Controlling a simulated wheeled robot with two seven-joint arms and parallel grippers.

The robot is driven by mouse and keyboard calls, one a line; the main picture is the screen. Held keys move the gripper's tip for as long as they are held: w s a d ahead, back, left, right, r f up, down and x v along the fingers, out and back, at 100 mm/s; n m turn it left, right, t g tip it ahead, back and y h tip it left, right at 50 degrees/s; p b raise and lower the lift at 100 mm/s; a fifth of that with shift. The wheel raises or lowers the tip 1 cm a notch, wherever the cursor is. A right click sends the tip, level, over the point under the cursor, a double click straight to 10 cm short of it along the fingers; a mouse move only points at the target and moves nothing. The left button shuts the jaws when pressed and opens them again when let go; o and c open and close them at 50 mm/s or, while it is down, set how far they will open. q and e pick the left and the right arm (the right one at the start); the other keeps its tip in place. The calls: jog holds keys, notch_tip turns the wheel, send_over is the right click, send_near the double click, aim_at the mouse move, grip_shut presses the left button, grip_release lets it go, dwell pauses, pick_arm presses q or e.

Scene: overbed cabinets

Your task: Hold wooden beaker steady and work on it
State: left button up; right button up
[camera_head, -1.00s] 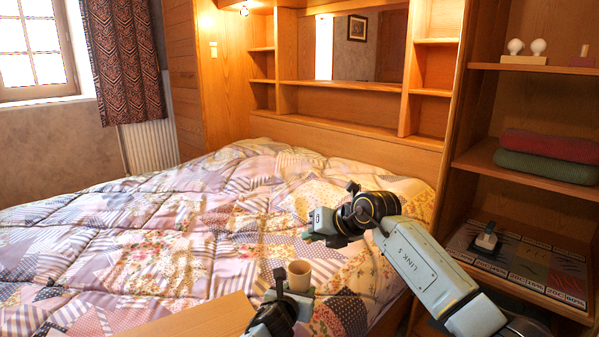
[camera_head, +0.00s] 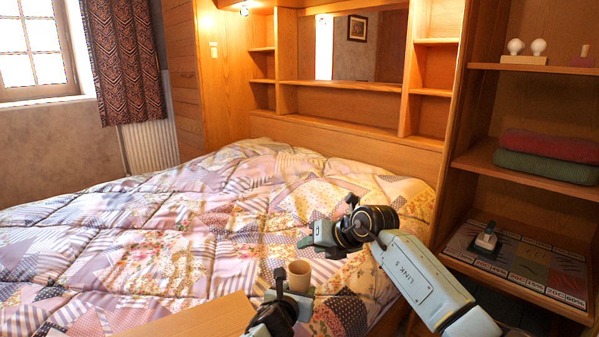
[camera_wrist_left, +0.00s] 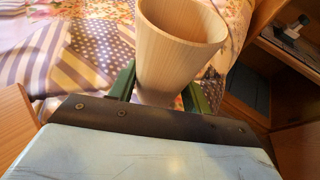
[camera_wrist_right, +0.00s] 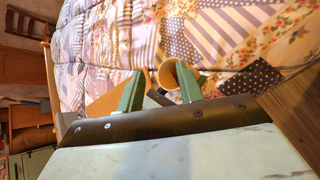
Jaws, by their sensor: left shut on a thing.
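The wooden beaker (camera_head: 299,275) is a pale, open-topped cup at the lower middle of the head view. My left gripper (camera_head: 293,292) is shut on it and holds it upright near the bed. In the left wrist view the beaker (camera_wrist_left: 172,60) stands between the two green fingers (camera_wrist_left: 160,92), and its rim runs out of the top. My right gripper (camera_head: 304,241) is open and empty, above and behind the beaker in the head view. In the right wrist view the beaker's round mouth (camera_wrist_right: 168,75) shows beyond the gap between the open fingers (camera_wrist_right: 161,73).
A wooden board (camera_head: 195,318) lies in front, left of my left gripper. The quilted bed (camera_head: 150,225) fills the middle. A tall shelf unit (camera_head: 455,150) with folded towels (camera_head: 545,165) stands at the right, close to my right arm.

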jog(key=shift+r, duration=0.1)
jog(key=v, duration=1.2)
dwell(0.9)
pick_arm(q)
jog(key=o, duration=1.1)
jog(key=shift+c, duration=0.2)
jog(key=shift+a, duration=0.1)
